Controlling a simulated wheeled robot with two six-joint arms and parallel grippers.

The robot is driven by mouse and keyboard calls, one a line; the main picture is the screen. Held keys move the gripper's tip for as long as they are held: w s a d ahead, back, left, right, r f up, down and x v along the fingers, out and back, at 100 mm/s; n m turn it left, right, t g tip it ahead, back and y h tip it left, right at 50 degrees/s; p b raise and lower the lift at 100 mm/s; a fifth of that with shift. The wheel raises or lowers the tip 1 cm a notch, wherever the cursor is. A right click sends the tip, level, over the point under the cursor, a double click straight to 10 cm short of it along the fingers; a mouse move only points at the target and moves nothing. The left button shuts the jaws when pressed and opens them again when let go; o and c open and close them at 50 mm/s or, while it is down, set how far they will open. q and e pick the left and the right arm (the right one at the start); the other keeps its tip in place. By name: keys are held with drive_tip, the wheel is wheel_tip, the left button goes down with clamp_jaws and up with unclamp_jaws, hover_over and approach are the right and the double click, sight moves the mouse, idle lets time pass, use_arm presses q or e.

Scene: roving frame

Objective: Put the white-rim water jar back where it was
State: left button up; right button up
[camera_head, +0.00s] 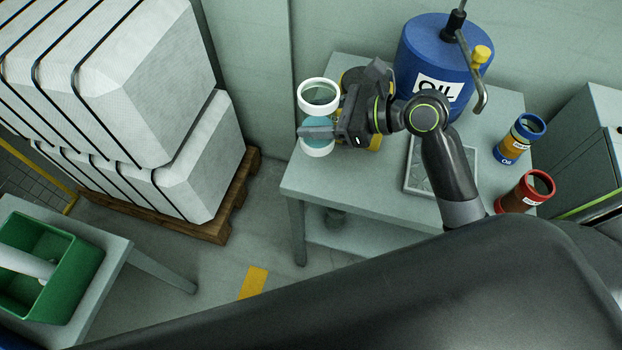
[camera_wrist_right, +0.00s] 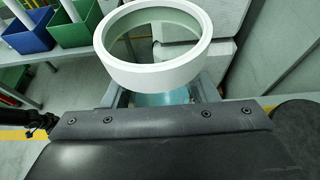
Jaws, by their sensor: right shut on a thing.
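The white-rim water jar (camera_head: 319,94) is a clear jar with a white rim, a bluish middle and a white base. My right gripper (camera_head: 318,132) is shut on the jar's middle, coming from the right. In the right wrist view the jar's white rim (camera_wrist_right: 153,77) rises above the gripper, with the fingers on either side of the bluish body. The jar looks upright. I cannot tell whether its base touches the table. My left gripper is not in view.
A blue oil drum (camera_head: 425,52) with a pump stands at the table's back. A blue-rim jar (camera_head: 519,140) and a red-rim jar (camera_head: 524,192) stand at the right, beside a metal tray (camera_head: 413,190). A wrapped pallet load (camera_head: 150,100) and a green bin (camera_head: 75,278) are at the left.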

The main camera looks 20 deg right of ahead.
drive_tip(key=shift+w+a+f+b, duration=0.3)
drive_tip(key=shift+a+f+b, duration=0.15)
drive_tip(key=shift+f, duration=0.35)
wheel_tip(320, 180, down, 6)
drive_tip(key=shift+a+f+b, duration=0.15)
drive_tip(key=shift+f+b, duration=0.1)
drive_tip(key=shift+b, duration=0.5)
wheel_tip(320, 180, down, 3)
drive_tip(key=shift+f+b, duration=0.1)
drive_tip(key=shift+b, duration=0.3)
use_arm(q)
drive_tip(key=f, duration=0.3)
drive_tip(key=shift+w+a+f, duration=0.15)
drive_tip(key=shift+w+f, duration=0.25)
use_arm(e)
drive_tip(key=shift+f, duration=0.15)
drive_tip(key=o, duration=1.3)
drive_tip(key=shift+f, duration=0.1)
drive_tip(key=shift+c, duration=0.2)
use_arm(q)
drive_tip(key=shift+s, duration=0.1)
